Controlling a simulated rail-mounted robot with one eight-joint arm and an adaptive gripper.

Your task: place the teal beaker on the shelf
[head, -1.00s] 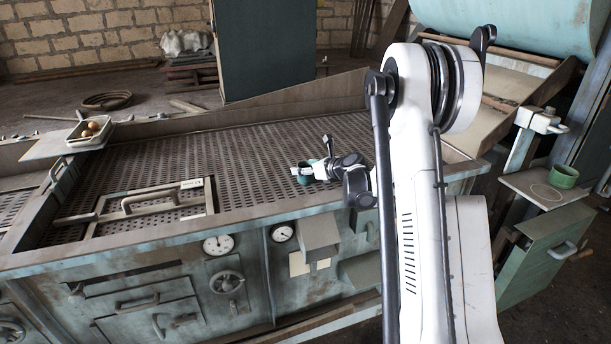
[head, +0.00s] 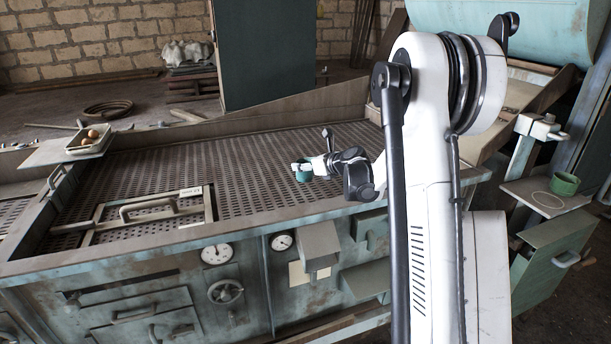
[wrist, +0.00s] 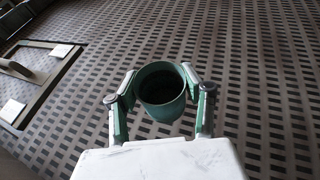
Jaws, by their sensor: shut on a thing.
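The teal beaker (wrist: 161,112) is upright between the two fingers of my gripper (wrist: 160,99), with its open mouth showing in the wrist view. My gripper is shut on its sides. In the head view the beaker (head: 304,177) is small and partly covered by my gripper (head: 303,168), over the perforated bed. I cannot tell how high it is above the bed. The shelf (head: 522,190) is a small board at the right, carrying a pale ring mark and a green cup (head: 564,184) near its back right.
The perforated metal bed (head: 250,165) is mostly clear, with a handled hatch frame (head: 150,208) at its left. A clamp-topped post (head: 538,128) rises behind the shelf. A green drawer box (head: 545,265) is below it.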

